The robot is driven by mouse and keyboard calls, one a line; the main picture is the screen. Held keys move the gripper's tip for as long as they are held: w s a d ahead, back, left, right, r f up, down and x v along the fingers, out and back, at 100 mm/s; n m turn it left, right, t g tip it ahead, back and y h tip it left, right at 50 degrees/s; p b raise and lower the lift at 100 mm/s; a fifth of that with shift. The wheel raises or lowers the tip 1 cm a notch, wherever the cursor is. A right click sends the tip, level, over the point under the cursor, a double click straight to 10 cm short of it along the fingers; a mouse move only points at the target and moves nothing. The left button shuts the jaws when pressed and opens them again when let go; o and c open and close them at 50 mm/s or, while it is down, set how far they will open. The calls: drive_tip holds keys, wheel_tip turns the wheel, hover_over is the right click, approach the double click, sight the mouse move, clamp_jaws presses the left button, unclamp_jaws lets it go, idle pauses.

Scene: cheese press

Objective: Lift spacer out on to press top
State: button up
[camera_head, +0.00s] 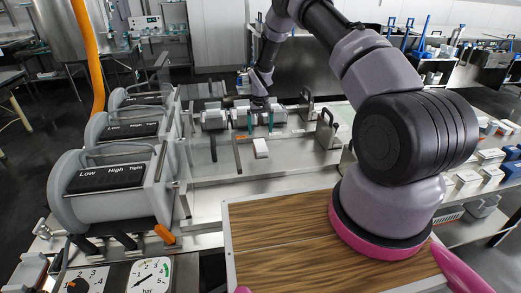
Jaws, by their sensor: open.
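My gripper (260,113) is small and far off, at the end of my arm, pointing down among a row of grey blocks. It is open. The blocks hide part of its fingers, and I cannot tell whether it touches one. One grey block (214,116) stands left of the gripper and another (240,113) is close beside it. I cannot tell which piece is the spacer. The press has rounded grey housings on the left; the nearest housing (110,190) has a black panel marked Low, High, Tight.
Metal plates with handles, such as one (328,130), stand right of the gripper. A wooden board (275,235) is in front. An orange hose (91,60) hangs at left.

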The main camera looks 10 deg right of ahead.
sight(260, 145)
wheel_tip(260, 145, down, 10)
drive_tip(key=shift+r, duration=0.1)
idle(0.4)
drive_tip(key=c, duration=1.5)
drive_tip(key=shift+r, duration=0.15)
drive_tip(key=shift+c, duration=0.2)
